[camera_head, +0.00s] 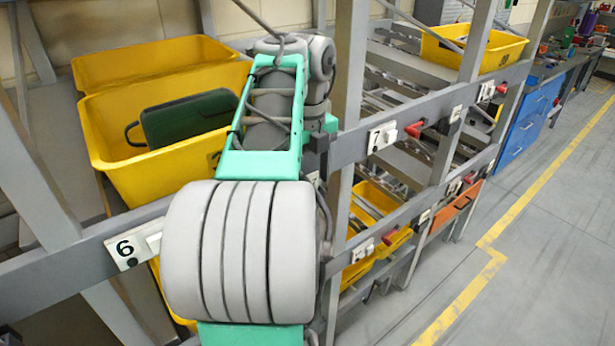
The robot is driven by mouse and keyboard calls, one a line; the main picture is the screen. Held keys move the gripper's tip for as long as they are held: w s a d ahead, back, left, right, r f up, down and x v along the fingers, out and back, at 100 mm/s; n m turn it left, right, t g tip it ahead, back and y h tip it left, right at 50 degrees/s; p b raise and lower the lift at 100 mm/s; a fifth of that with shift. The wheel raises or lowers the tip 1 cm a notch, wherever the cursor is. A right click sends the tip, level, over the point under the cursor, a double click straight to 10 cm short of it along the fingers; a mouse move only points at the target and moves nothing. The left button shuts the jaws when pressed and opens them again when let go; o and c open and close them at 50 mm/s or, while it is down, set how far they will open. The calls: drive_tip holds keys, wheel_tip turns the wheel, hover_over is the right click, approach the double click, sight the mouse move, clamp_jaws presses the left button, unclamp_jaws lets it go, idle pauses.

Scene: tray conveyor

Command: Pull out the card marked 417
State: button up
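No card marked 417 can be made out in this view. My grey and teal arm stands in the middle and hides part of the rack. My gripper's fingers are not visible.
Yellow bins (110,128) stand on the rack at the left, one holding a dark green case (188,118). Another yellow bin (440,50) is at the upper right. Blue drawers (528,115) stand farther back. The grey floor (560,260) with a yellow line is clear at the right.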

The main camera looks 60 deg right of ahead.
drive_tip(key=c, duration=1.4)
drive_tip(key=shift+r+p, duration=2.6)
drive_tip(key=shift+p, duration=0.05)
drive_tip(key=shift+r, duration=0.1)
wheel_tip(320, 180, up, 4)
drive_tip(key=p, duration=0.4)
